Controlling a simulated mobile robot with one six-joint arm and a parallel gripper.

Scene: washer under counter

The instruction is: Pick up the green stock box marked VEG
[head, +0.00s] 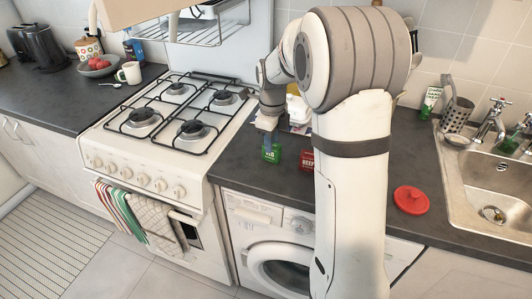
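The small green box (271,155) stands on the dark counter between the stove and my arm, near the counter's front edge. Pale marks show on its front, but they are too small to read. My gripper (269,140) points down at the top of the green box. Its fingertips overlap the box's upper part in the head view. Whether the fingers are apart or closed on the box cannot be made out.
A dark red box (306,160) stands just right of the green box, partly hidden by my arm. Pale packages (298,108) stand behind. A gas stove (180,118) is to the left. A red lid (411,200) and a sink (485,185) are to the right.

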